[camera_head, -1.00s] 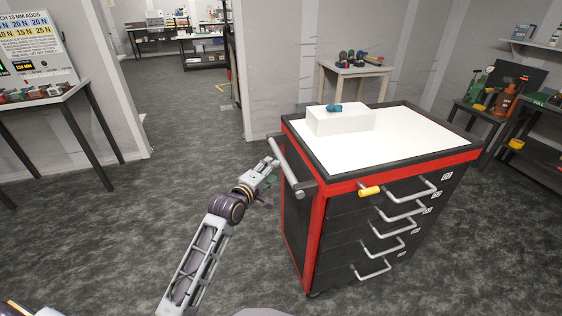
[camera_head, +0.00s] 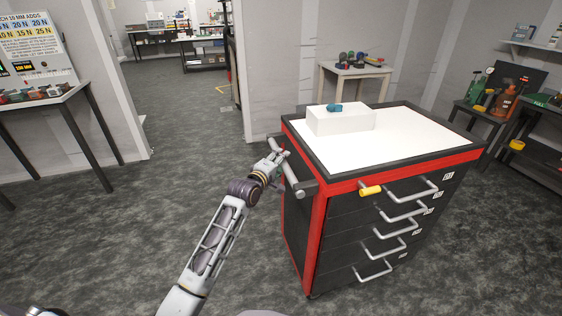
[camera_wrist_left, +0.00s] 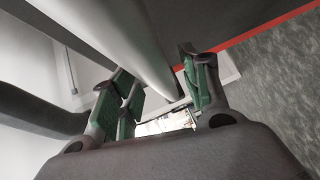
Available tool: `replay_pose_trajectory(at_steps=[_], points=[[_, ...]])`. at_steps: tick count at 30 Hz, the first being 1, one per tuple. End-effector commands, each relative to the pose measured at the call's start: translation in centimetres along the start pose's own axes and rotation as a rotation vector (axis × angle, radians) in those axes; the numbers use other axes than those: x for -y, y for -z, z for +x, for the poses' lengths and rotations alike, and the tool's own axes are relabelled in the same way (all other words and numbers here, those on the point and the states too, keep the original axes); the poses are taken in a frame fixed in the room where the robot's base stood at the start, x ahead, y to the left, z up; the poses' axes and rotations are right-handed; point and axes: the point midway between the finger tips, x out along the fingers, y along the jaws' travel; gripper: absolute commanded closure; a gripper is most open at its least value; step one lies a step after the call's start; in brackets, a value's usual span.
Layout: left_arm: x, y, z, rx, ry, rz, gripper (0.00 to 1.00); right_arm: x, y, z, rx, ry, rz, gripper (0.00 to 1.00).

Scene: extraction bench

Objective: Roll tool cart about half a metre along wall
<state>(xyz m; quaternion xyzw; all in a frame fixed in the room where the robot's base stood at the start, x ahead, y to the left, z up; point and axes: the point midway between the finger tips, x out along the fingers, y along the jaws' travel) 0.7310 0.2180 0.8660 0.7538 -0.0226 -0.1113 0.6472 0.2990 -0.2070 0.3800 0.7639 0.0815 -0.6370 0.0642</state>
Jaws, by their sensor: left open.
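The tool cart (camera_head: 335,236) stands right of centre in the head view, black with red edges, a white top and several drawers with bar handles. A grey push handle (camera_head: 289,170) runs along its left side. My left gripper (camera_head: 279,152) is at this push handle. In the left wrist view the handle bar (camera_wrist_left: 142,55) passes between the open fingers of the left gripper (camera_wrist_left: 158,105), which are not closed on it. My right gripper is not in view.
A white box (camera_head: 340,121) with a small teal object (camera_head: 334,107) sits on the cart top. A small table (camera_head: 354,70) stands behind, shelves (camera_head: 505,130) at right. The floor left of the cart is clear.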

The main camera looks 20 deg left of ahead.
Motion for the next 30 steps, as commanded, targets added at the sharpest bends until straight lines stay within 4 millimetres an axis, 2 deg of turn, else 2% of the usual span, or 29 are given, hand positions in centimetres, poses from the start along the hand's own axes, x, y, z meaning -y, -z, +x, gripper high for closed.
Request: replay_pose_trajectory(at_steps=[6,17,28,30], points=[[0.0,0.0,0.9,0.000,-0.001,0.001,0.54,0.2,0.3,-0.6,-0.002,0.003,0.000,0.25],[-0.1,0.0,1.1,0.000,-0.001,0.001,0.54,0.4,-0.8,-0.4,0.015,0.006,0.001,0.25],[0.0,0.0,1.1,0.000,0.000,0.001,1.00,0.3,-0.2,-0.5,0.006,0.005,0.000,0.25],[0.0,0.0,1.1,0.000,0.000,0.000,1.00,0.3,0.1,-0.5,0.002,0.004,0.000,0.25]])
